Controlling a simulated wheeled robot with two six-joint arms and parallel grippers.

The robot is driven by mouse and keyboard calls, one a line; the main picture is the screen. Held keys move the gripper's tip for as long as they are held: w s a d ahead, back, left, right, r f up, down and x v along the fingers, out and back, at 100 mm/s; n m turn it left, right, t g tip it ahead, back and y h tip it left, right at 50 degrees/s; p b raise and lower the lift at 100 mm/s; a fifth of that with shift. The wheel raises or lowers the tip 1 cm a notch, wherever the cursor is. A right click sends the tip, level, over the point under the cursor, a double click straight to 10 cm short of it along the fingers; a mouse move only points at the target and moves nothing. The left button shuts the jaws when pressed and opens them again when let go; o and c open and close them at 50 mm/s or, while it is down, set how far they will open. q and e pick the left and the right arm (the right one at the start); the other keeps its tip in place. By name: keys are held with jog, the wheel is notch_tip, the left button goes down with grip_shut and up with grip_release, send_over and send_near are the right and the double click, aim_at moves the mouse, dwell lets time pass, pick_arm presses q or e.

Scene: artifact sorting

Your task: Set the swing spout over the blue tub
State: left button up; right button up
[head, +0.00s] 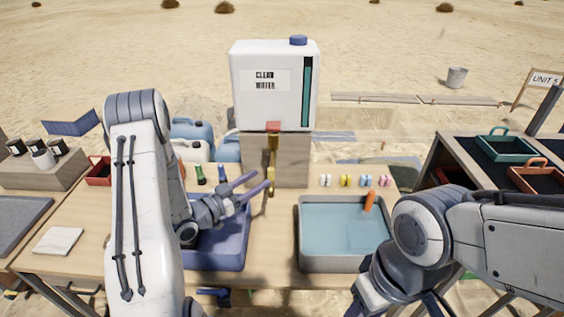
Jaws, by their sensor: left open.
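The brass swing spout (272,165) hangs below a red part at the front of the white water tank (250,105). Its lower end is between the two tubs, near the back edge of the blue one. The blue tub (238,262) stands on the table at left, partly hidden by my left arm. My left gripper (260,180) is open above the blue tub's back right. Its purple fingers point right, with their tips close to the spout; I cannot tell whether they touch it. My right arm is at lower right, its fingers not visible.
A grey tub (301,262) with pale blue water and an orange-handled tool (369,202) stands at right. Several small coloured items (345,181) line the table behind it. Bottles (200,175) stand behind the blue tub. A white cloth (58,241) lies at left.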

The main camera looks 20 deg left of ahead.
pick_arm(q)
jog(key=p+x, duration=0.2)
jog(key=x, duration=0.7)
jog(key=shift+w, duration=0.1)
grip_shut()
dwell(1.2)
